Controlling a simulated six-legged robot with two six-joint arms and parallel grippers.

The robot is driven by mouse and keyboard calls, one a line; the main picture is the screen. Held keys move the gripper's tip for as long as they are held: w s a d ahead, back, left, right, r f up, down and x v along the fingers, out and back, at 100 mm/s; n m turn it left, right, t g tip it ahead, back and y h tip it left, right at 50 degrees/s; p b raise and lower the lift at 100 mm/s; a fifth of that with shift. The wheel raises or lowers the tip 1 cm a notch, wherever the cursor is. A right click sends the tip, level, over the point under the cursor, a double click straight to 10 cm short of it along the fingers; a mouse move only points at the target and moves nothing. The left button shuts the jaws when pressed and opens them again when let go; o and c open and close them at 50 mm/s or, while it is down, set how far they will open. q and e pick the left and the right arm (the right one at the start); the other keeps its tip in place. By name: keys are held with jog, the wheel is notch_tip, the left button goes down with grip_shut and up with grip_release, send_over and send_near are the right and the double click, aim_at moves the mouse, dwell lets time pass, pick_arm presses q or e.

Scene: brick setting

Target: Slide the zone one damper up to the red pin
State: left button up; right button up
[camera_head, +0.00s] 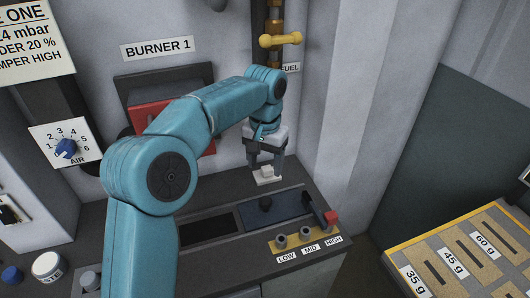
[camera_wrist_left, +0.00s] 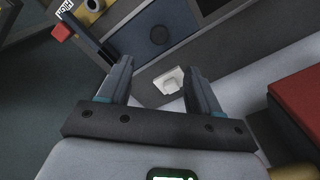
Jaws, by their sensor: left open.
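A blue damper plate (camera_head: 285,207) with a dark round knob (camera_head: 265,203) lies in the dark console top. It also shows in the left wrist view (camera_wrist_left: 178,22). The red pin (camera_head: 331,217) stands at the right, by the HIGH label. It appears at the upper left of the left wrist view (camera_wrist_left: 60,32). My left gripper (camera_head: 266,163) is open and points down behind the damper plate. A small white piece (camera_head: 266,177) is at its fingertips, and shows between the spread fingers in the left wrist view (camera_wrist_left: 169,81). I cannot tell whether the fingers touch it.
A yellow strip (camera_head: 270,245) with LOW and MID posts runs along the console front. A dark slot (camera_head: 207,230) lies left of the plate. A yellow valve handle (camera_head: 281,40) is above. A tray of labelled slots (camera_head: 455,250) stands at the right.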

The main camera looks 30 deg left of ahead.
pick_arm(q)
notch_tip(320, 180, up, 3)
jog(key=shift+f, duration=0.15)
dwell(0.4)
